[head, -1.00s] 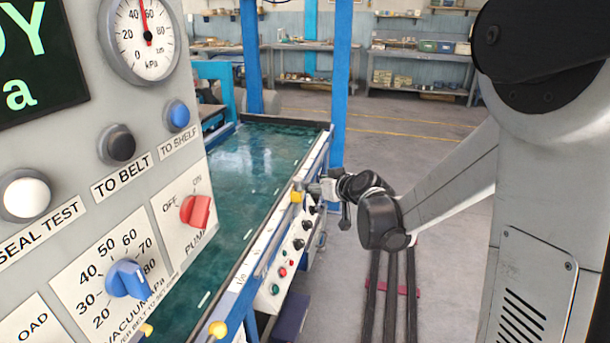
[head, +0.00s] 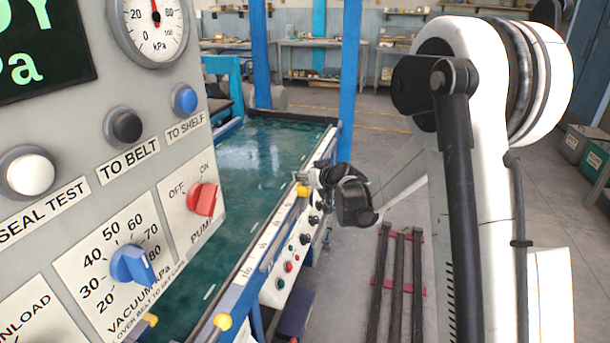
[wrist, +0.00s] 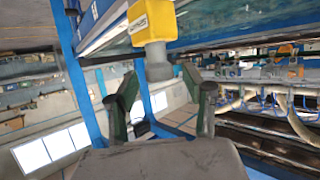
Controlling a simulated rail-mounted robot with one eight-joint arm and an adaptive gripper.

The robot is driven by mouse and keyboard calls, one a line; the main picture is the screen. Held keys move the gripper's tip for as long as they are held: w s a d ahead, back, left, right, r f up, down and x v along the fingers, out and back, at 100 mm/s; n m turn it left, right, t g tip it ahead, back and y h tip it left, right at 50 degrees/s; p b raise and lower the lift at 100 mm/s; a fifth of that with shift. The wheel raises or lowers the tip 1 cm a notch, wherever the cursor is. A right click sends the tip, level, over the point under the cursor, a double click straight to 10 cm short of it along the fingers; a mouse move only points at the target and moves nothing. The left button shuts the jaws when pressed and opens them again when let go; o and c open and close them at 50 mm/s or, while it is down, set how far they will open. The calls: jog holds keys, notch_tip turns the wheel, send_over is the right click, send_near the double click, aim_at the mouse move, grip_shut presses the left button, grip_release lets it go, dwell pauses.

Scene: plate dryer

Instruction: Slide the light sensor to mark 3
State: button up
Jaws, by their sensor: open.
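The light sensor looks to be the yellow block (head: 303,190) on the rail (head: 270,235) along the near edge of the green belt. In the wrist view the yellow block (wrist: 152,22) has a grey round knob below it. My gripper (wrist: 160,92) is open, with one dark finger on each side of the knob's line. The knob is at or just beyond the fingertips; I cannot tell if they touch. In the head view my gripper (head: 325,176) is beside the block, its fingers hard to see. Small marks run along the rail, but mark 3 is not legible.
A grey control panel (head: 150,180) with knobs and buttons fills the left foreground. A blue post (head: 350,70) stands behind the belt (head: 240,160). Dark floor rails (head: 398,285) lie right of the belt.

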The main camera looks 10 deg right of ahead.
jog(key=shift+w+a+f, duration=0.2)
jog(key=shift+w+f, duration=0.05)
jog(key=shift+w, duration=0.2)
grip_shut()
